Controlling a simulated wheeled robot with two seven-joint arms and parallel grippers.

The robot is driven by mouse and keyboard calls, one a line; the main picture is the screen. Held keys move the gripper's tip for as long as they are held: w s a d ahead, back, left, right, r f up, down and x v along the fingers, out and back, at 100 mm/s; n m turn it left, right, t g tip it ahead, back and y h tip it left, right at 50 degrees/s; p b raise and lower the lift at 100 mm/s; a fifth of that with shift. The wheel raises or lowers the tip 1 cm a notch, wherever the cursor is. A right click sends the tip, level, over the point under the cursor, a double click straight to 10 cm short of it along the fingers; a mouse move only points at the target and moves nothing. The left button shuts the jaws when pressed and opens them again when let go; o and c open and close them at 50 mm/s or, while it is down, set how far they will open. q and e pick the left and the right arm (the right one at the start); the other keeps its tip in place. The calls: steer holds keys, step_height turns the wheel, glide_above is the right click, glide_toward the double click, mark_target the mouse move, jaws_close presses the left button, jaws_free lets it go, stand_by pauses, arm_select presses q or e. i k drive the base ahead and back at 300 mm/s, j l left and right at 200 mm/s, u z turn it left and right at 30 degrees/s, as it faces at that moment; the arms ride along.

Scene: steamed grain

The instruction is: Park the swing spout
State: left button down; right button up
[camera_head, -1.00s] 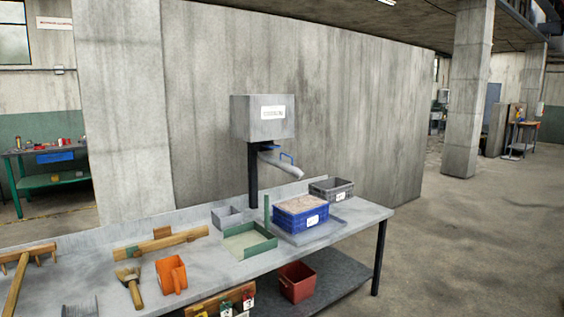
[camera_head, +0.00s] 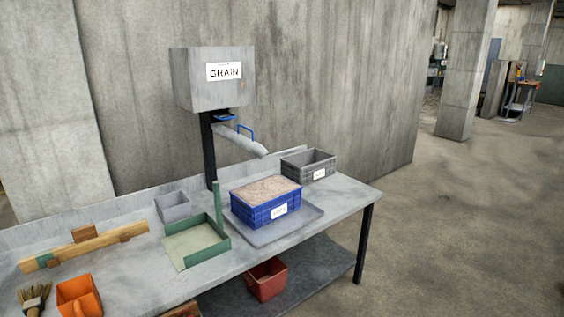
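The grey swing spout (camera_head: 241,140) hangs under a grey box marked GRAIN (camera_head: 213,79) on a black post. It slopes down to the right, and its mouth is above the bench between the blue crate and the grey crate. A blue handle (camera_head: 246,132) stands on top of the spout. The blue crate (camera_head: 266,207), full of grain, sits on a flat grey tray (camera_head: 312,222) below and in front of the spout. Neither of my grippers shows in the head view.
An open grey crate (camera_head: 309,168) stands at the back right of the bench. A green tray with an upright post (camera_head: 196,242), a small grey bin (camera_head: 173,207), an orange scoop (camera_head: 78,296) and a brush (camera_head: 34,298) lie left. A red bin (camera_head: 266,279) is on the lower shelf.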

mark_target(249, 145)
steer(key=i+l, duration=0.25)
steer(key=i, duration=0.2)
steer(key=i+l, duration=0.25)
steer(key=i, duration=0.25)
steer(key=i+l, duration=0.25)
steer(key=i, duration=0.2)
steer(key=i+l, duration=0.25)
steer(key=i, duration=0.2)
steer(key=i+l+z, duration=0.1)
steer(key=i+l, duration=0.15)
steer(key=i, duration=0.25)
